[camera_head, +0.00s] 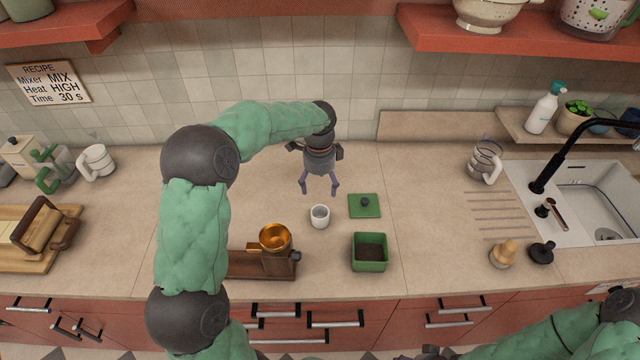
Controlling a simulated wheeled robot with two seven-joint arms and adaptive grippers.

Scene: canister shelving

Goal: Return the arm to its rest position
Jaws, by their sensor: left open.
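My left arm (195,235) comes in from the lower left, rises over the counter and bends across to the right. Its gripper (320,187) points down above the counter, open and empty, behind a small white cup (320,217). The gripper and the cup appear apart. My right arm (560,335) shows only in part at the bottom right corner. A dark part shows at the bottom edge, but I cannot make out the right gripper's fingers.
A green open canister (369,254) stands on the counter (430,230), with its green lid (364,206) lying behind it. A gold funnel (275,238) sits on a wooden stand (245,264). The sink (595,205) with black faucet is right. Red shelves hang above.

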